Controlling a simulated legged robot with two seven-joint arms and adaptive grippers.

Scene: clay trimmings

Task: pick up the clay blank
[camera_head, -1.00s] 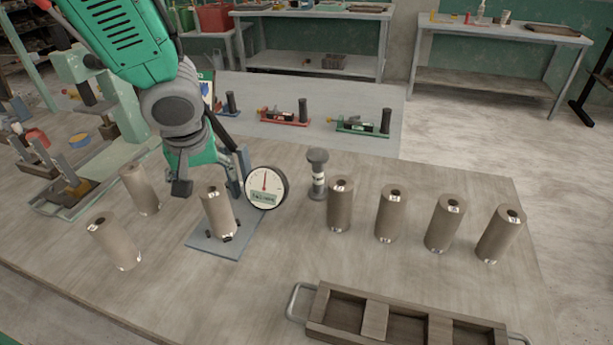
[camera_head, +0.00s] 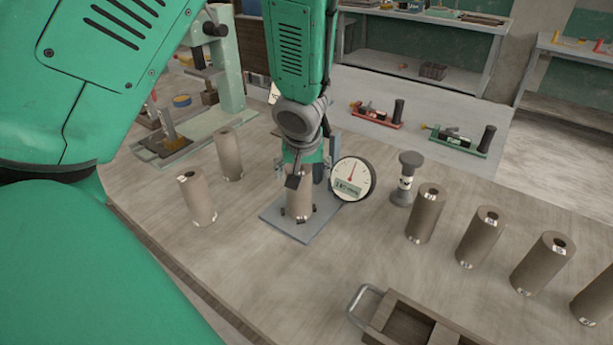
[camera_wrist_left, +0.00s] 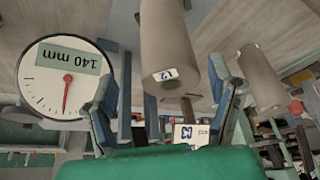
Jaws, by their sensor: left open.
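A brown clay blank (camera_head: 299,207) stands upright on a blue-grey plate (camera_head: 284,229). It also shows in the left wrist view (camera_wrist_left: 168,45), with a white label reading 12. My left gripper (camera_head: 298,183) is at the upper part of this blank and hides its top in the head view. In the left wrist view the two blue-grey fingers of my left gripper (camera_wrist_left: 165,105) are apart, one on each side of the blank's labelled end. I cannot tell any contact. My right gripper is not in view.
A round dial gauge (camera_head: 352,180), reading 140 mm in the wrist view, stands close right of the blank. Other blanks stand left (camera_head: 197,197) and right (camera_head: 426,213). A dark stamp-like tool (camera_head: 405,180) and a wooden tray (camera_head: 378,340) are nearby.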

